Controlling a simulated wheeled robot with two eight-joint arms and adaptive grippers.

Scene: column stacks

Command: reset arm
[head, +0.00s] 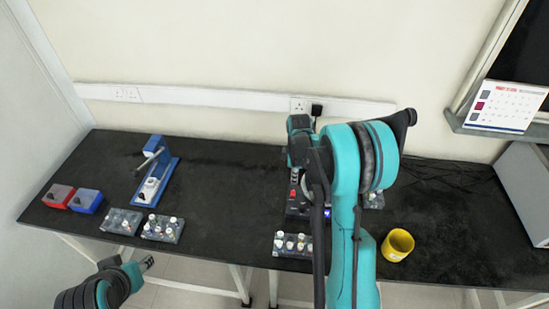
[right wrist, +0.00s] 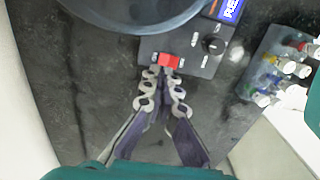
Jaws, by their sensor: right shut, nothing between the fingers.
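My right gripper (right wrist: 166,76) is shut and empty in the right wrist view. Its fingertips are right at the red switch (right wrist: 168,61) of a dark device; I cannot tell whether they touch it. The device (right wrist: 190,45) has a black knob, a blue display and a large round grey plate, partly cut off. In the head view the red switch (head: 294,193) shows beside my right arm, which hides much of the device. My left arm is low at the left edge, with a small dark tip (head: 148,262) in front of the table; its finger state is unclear.
The black table (head: 230,200) holds racks of small vials (head: 162,228), another vial rack (head: 292,244), a blue stand (head: 158,165), red and blue boxes (head: 87,200) and a yellow cup (head: 397,245). A grey box (head: 525,190) stands at right. The table's middle left is clear.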

